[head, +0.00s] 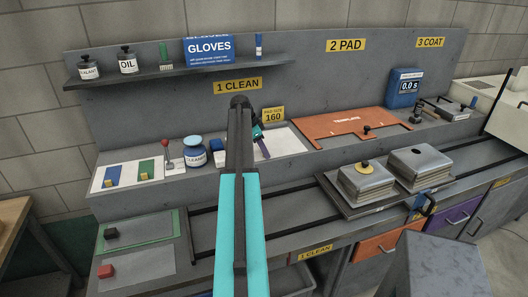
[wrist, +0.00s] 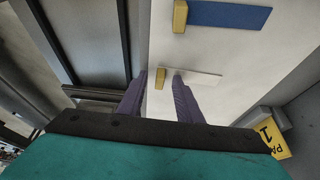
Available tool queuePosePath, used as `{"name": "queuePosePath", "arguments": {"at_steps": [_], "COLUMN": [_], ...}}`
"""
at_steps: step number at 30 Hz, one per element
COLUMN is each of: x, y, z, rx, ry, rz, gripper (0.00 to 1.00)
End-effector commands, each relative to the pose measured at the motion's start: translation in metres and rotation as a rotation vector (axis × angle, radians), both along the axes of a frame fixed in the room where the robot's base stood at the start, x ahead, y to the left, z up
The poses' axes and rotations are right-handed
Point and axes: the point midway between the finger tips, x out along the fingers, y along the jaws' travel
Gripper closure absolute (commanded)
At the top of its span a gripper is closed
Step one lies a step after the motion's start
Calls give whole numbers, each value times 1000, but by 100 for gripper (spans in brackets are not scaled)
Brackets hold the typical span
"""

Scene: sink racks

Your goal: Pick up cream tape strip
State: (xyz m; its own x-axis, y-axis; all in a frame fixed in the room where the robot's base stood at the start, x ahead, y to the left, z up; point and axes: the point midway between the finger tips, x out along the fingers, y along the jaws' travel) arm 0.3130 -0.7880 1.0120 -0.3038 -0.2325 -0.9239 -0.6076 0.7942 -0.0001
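The cream tape strip (wrist: 203,79) lies on a pale board (wrist: 245,50), with a yellow tab (wrist: 161,79) at its left end in the wrist view. My gripper (wrist: 160,76) is open, with its two purple fingers apart. In that view the tab appears between the fingertips, and the right fingertip overlaps the strip's left end. I cannot tell how far above the board the fingers are. In the head view my gripper (head: 260,142) is over the back ledge, and my arm hides the strip.
A blue strip (wrist: 235,15) with its own yellow tab lies beside the cream one. A yellow pad size sign (head: 273,115) stands close behind my gripper. A cleaner jar (head: 194,154) stands to the left and an orange template (head: 345,130) to the right.

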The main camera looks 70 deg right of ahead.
Motion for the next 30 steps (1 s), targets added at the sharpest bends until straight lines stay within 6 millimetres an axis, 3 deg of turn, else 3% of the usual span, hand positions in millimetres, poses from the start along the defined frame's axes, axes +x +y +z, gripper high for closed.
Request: {"name": "queuePosePath", "arguments": {"at_steps": [13, 19, 30], "x": [1, 1, 1], "y": [0, 1, 1], "z": [0, 0, 0], "rx": [0, 0, 0], "ry": [0, 0, 0], "rz": [1, 1, 1], "gripper": [68, 100, 100]}}
